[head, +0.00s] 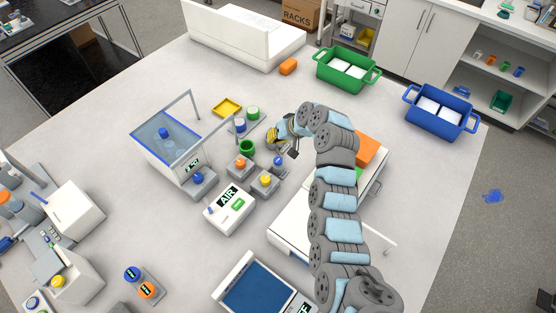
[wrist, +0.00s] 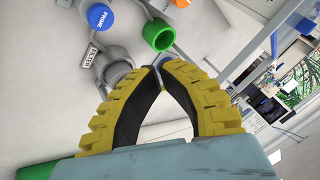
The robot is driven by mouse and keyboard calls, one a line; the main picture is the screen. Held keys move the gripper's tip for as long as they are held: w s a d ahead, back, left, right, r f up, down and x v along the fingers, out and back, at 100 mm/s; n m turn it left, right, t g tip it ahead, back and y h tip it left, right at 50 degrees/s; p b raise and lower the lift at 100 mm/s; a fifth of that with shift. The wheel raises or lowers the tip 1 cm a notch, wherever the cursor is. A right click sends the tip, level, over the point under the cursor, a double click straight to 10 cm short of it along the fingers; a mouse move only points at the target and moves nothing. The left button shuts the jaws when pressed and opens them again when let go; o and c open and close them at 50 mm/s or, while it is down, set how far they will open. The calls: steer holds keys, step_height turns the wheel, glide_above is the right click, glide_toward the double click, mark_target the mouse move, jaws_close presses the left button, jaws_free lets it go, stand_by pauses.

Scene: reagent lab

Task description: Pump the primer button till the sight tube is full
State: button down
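A blue round button marked PRIME (wrist: 101,16) shows at the top of the wrist view, beyond my fingertips and apart from them. In the head view, a blue knob (head: 198,178) sits on a grey base beside the tank, and another blue knob (head: 278,161) stands near my gripper; I cannot tell which is the PRIME one. I cannot make out the sight tube for sure.
Orange (head: 240,163) and yellow (head: 265,180) knobs stand close by. A clear tank (head: 150,150) and a white AIR box (head: 229,207) are to the left. The table's back middle is mostly clear.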

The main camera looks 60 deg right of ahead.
mark_target(275, 160)
step_height(275, 160, down, 8)
steer(key=b, duration=0.3)
steer(key=shift+r, duration=0.2)
steer(key=shift+f+b, duration=0.4)
steer(key=shift+f, duration=0.2)
stand_by(0.9)
steer(key=shift+f+b, duration=0.4)
steer(key=shift+b, duration=0.05)
steer(key=shift+f+b, duration=0.7)
steer(key=shift+f, duration=0.3)
stand_by(1.3)
steer(key=shift+r, duration=0.1)
steer(key=shift+r+p, duration=0.55)
steer(key=shift+r, duration=0.75)
steer(key=shift+r, duration=0.1)
steer(key=shift+r+p, duration=0.8)
steer(key=shift+r, duration=1.6)
